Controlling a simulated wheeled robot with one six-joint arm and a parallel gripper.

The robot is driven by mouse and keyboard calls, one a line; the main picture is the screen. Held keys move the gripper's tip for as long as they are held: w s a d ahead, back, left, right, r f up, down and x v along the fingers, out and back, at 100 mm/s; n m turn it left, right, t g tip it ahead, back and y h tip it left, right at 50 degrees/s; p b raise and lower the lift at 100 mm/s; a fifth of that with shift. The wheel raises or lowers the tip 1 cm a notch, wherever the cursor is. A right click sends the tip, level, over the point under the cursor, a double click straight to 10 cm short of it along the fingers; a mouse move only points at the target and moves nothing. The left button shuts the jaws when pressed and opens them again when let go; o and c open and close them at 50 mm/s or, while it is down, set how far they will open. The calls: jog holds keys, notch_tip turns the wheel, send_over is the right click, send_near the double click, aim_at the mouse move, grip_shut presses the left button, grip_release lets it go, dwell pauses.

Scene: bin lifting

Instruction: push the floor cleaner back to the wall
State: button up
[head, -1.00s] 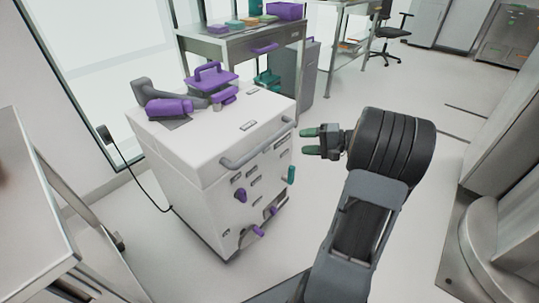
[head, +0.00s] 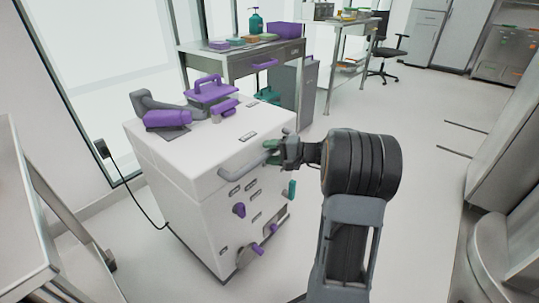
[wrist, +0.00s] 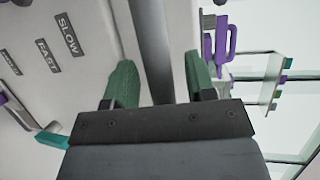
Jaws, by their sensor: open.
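The floor cleaner (head: 205,165) is a white boxy machine with purple parts on top, purple knobs and a grey bar handle (head: 243,160) on its front. It stands upright at left centre, with a cord running to the wall (head: 75,150). My gripper (head: 272,150) is at the right end of the handle. In the wrist view, the grey bar (wrist: 155,50) runs between my two green fingertips (wrist: 157,78), with gaps visible on both sides. The fingers are open around the bar. SLOW and FAST labels show on the white front beside it.
A steel table (head: 30,215) stands at the left edge, close to the cleaner. A workbench (head: 235,60) with a purple box stands behind it. Steel cabinets (head: 510,150) line the right. The floor (head: 420,200) right of my arm is clear.

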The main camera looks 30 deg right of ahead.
jog(key=shift+w+a, duration=0.2)
grip_shut()
dwell(0.5)
